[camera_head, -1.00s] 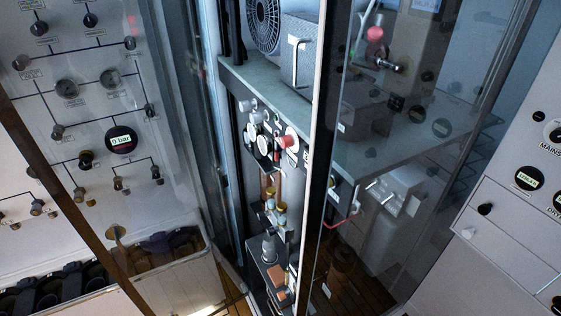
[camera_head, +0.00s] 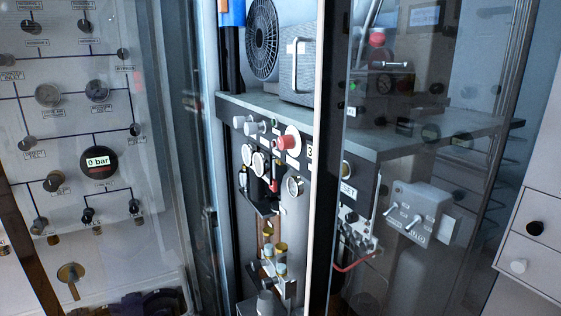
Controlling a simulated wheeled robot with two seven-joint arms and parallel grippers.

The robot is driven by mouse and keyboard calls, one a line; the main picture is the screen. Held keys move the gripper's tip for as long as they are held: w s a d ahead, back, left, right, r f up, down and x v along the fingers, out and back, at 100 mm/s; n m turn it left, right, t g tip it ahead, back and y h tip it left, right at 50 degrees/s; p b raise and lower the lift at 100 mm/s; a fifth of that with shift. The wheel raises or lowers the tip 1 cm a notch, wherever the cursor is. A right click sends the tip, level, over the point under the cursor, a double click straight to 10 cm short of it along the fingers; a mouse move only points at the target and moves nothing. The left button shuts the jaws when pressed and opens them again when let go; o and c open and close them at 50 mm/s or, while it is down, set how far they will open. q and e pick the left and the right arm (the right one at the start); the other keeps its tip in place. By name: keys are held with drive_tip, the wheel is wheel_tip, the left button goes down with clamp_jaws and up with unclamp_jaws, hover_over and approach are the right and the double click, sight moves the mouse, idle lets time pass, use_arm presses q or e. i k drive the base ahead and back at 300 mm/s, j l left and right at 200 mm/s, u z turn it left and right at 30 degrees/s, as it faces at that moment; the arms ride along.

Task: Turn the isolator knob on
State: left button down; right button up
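No label that I can read marks a knob as the isolator. A pale panel (camera_head: 70,125) on the left carries several small dark knobs, such as one at its lower left (camera_head: 54,181), joined by painted lines. Its round black display (camera_head: 97,162) reads 0 bar. Through the narrow gap in the middle, a red round knob (camera_head: 289,141) sits on a dark unit, with pale knobs (camera_head: 250,127) to its left and small white-faced gauges below. Neither of my grippers is in view.
A glass pane with a pale upright edge (camera_head: 318,160) stands right of the gap. Behind it are a grey worktop (camera_head: 400,142) and a box with levers (camera_head: 417,213). A white cabinet (camera_head: 540,200) with knobs stands at the far right. A fan (camera_head: 263,40) is at the top.

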sight(285, 142)
drive_tip(key=i+j+u, duration=0.1)
drive_tip(key=j, duration=0.3)
drive_tip(key=i+j, duration=0.25)
drive_tip(key=i+j+u, duration=0.15)
drive_tip(key=j, duration=0.35)
